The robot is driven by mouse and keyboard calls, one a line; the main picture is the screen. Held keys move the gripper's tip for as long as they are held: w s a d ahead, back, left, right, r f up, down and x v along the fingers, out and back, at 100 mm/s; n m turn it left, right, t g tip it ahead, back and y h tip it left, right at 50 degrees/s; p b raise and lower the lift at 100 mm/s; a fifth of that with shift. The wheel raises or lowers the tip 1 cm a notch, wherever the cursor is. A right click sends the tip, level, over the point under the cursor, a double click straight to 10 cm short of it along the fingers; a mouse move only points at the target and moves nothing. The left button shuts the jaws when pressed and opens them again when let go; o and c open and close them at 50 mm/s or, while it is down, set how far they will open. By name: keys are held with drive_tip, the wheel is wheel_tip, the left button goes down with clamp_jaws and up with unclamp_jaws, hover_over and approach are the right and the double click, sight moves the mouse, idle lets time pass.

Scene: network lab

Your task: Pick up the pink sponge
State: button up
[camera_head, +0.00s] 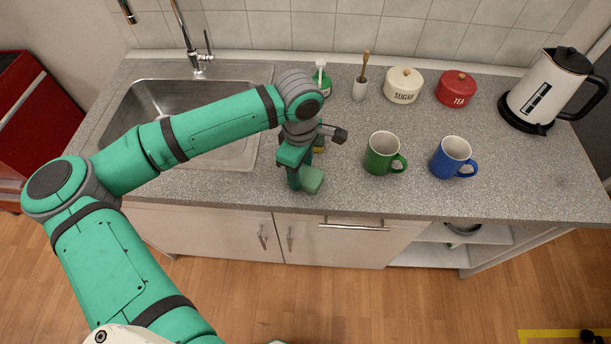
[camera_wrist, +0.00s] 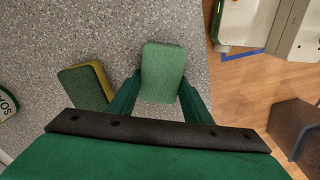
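I see no pink sponge in either view. A green sponge (camera_wrist: 163,70) sits between the fingertips of my gripper (camera_wrist: 160,92), with a finger against each side and no clear gap. In the head view this sponge (camera_head: 312,180) shows at the end of my gripper (camera_head: 301,181), over the counter near its front edge. A second sponge (camera_wrist: 84,88), dark green with a yellow layer, lies on the counter left of my left finger in the wrist view. My arm mostly hides it in the head view, where a bit of yellow (camera_head: 319,149) shows.
A green mug (camera_head: 379,156) and a blue mug (camera_head: 449,159) stand right of my gripper. The sink (camera_head: 233,154) is to the left. A green soap bottle (camera_head: 325,85), brush cup (camera_head: 359,90), sugar jar (camera_head: 403,87), tea jar (camera_head: 456,90) and kettle (camera_head: 541,93) line the back.

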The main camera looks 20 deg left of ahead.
drive_tip(key=c, duration=0.5)
drive_tip(key=shift+r, duration=0.1)
drive_tip(key=shift+r, duration=0.6)
drive_tip(key=s+d+r, duration=0.1)
drive_tip(key=s+r, duration=0.3)
drive_tip(key=s+d+r, duration=0.1)
drive_tip(key=s+r, duration=0.2)
drive_tip(key=s, duration=0.2)
drive_tip(key=s+d+r, duration=0.2)
drive_tip(key=s+r, duration=0.2)
drive_tip(key=shift+s+r, duration=0.25)
drive_tip(key=shift+r, duration=0.05)
